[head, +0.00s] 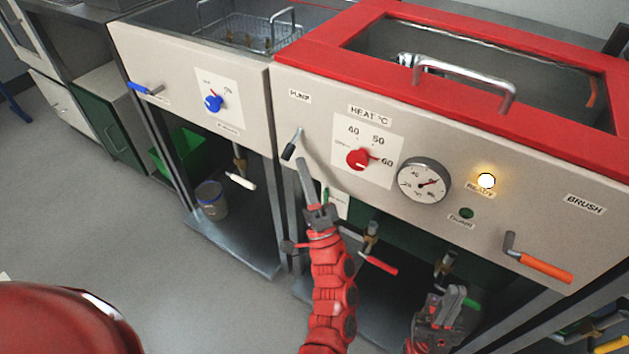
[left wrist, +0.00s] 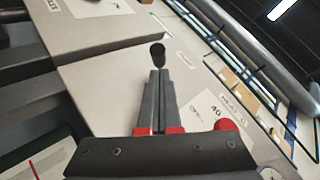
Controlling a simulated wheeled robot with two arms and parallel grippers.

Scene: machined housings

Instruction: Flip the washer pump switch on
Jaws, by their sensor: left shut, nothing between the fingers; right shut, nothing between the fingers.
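The pump switch (head: 293,145) is a small metal lever with a black tip on the beige front panel, under the PUMP label (head: 299,96). In the head view it hangs downward, tilted a little left. My left gripper (head: 302,163) is shut and empty, its fingertips just below and right of the lever's tip. In the left wrist view the black tip (left wrist: 157,49) shows just beyond the closed fingertips (left wrist: 158,72); I cannot tell whether they touch. My right gripper (head: 452,300) is shut and empty, low in front of the panel.
Right of the switch are the red heat knob (head: 358,159), a round gauge (head: 424,180), a lit READY lamp (head: 486,181) and the orange-handled BRUSH lever (head: 540,265). A red-handled valve (head: 379,264) is below. The neighbouring unit has a blue knob (head: 213,102) and blue lever (head: 146,89).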

